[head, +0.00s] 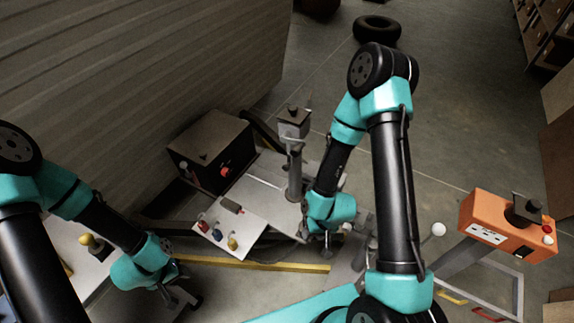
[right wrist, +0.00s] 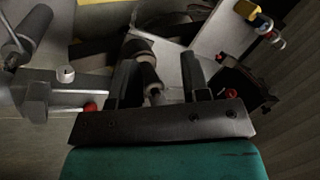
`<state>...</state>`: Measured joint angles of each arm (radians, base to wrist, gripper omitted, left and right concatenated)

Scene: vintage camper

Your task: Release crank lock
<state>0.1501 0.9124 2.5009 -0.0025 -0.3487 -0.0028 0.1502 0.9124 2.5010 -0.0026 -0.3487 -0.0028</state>
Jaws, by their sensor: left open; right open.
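I cannot tell for sure which part is the crank lock. My right gripper (head: 328,246) is low beside the grey trailer hitch frame. In the right wrist view its two dark fingers (right wrist: 158,68) are apart, and a dark grey cylindrical handle or roller (right wrist: 140,50) shows between them, apparently not clamped. A metal bracket (right wrist: 45,90) with a pale round knob (right wrist: 65,73) and a red tip (right wrist: 90,107) is left of the fingers. My left gripper (head: 180,297) is open and empty at the lower left, apart from the hitch. My right wrist hides part of the mechanism.
A grey post with a box top (head: 294,125) stands behind my right wrist. A dark box (head: 211,150) and a pale control panel (head: 222,222) are left of it. An orange control box (head: 505,228) stands at right. The camper wall (head: 140,80) closes off the left.

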